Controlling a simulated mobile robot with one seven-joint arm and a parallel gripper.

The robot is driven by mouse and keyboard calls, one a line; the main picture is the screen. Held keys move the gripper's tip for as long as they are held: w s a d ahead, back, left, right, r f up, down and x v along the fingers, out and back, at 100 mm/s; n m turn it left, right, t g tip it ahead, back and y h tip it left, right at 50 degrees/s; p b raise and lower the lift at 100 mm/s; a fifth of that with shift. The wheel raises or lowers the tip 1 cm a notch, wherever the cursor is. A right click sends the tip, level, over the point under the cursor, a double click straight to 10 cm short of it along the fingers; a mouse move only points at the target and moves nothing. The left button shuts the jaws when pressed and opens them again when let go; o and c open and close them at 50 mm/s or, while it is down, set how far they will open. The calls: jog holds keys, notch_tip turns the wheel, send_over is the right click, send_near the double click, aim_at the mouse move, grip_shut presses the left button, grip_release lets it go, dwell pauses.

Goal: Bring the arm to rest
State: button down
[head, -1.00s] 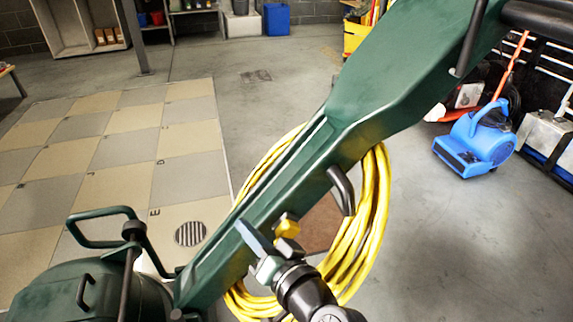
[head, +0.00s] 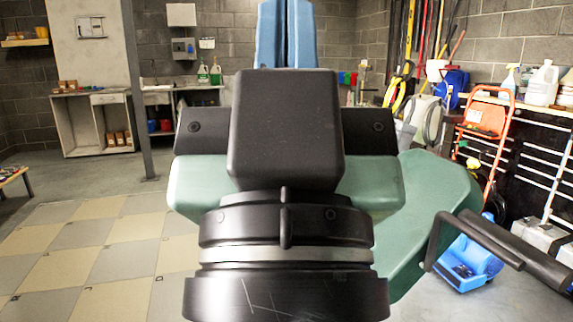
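My gripper (head: 287,35) is raised close in front of the head camera, its blue fingers pointing up. The two fingers lie side by side with no clear gap, and nothing shows between them. My black wrist (head: 285,240) fills the middle of the view.
Checkered tiles (head: 85,250) cover the floor at left, with a post (head: 135,90) beyond them. At right are a blue blower (head: 465,262), an orange hand truck (head: 487,118) and a tool cabinet (head: 545,160). A shelf unit (head: 95,120) stands at the back left.

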notch_tip(320, 180, up, 31)
jog(key=p, duration=2.8)
jog(key=shift+p, duration=0.35)
